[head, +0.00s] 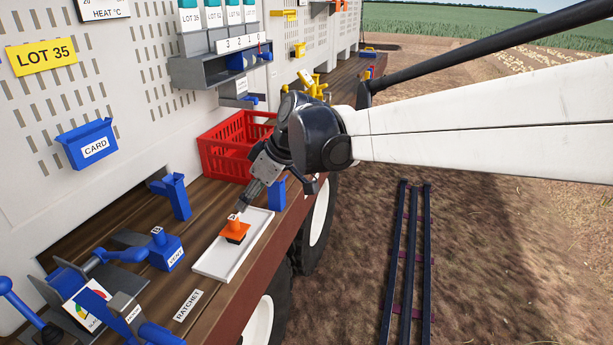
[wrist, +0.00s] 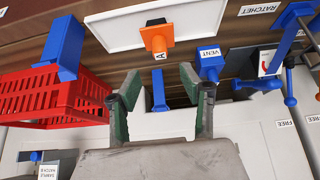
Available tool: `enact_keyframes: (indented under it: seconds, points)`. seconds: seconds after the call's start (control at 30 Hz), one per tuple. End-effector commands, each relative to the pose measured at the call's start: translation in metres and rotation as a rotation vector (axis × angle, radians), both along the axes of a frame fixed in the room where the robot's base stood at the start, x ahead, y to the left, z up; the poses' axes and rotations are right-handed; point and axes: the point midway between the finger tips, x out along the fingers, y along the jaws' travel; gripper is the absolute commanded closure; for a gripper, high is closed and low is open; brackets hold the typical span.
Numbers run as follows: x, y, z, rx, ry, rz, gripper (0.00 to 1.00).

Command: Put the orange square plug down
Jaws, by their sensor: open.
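The orange square plug (head: 235,231) stands upright on the white tray (head: 213,264), on the wooden deck. It has a square base and a narrower top with a small tag lettered A. In the wrist view the plug (wrist: 157,38) and the tray (wrist: 110,32) lie beyond the fingertips. My gripper (head: 243,205) is just above and behind the plug in the head view. Its two green-padded fingers (wrist: 159,78) are spread with nothing between them in the wrist view. The plug appears clear of both fingers.
A red crate (head: 232,147) stands behind the tray. A blue block marked VENT (wrist: 211,64) is beside the tray. A blue post (head: 174,196) stands left of my gripper. The deck edge is close on the right.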

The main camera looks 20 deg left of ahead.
Motion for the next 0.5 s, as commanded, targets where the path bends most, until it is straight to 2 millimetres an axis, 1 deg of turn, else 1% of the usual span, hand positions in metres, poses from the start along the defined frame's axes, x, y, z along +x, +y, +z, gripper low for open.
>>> enact_keyframes:
  seconds: [0.1,0.17,0.4,0.47,0.5]
  points:
    - [0.000,-0.007,0.010,0.000,0.001,-0.001,0.59]
    - [0.000,-0.009,0.013,0.000,0.000,0.000,0.59]
    - [0.000,-0.011,0.016,0.000,0.001,-0.001,0.59]
    - [0.001,-0.015,0.017,-0.002,0.000,-0.012,0.59]
    - [0.002,-0.021,0.019,-0.003,0.001,-0.028,0.59]
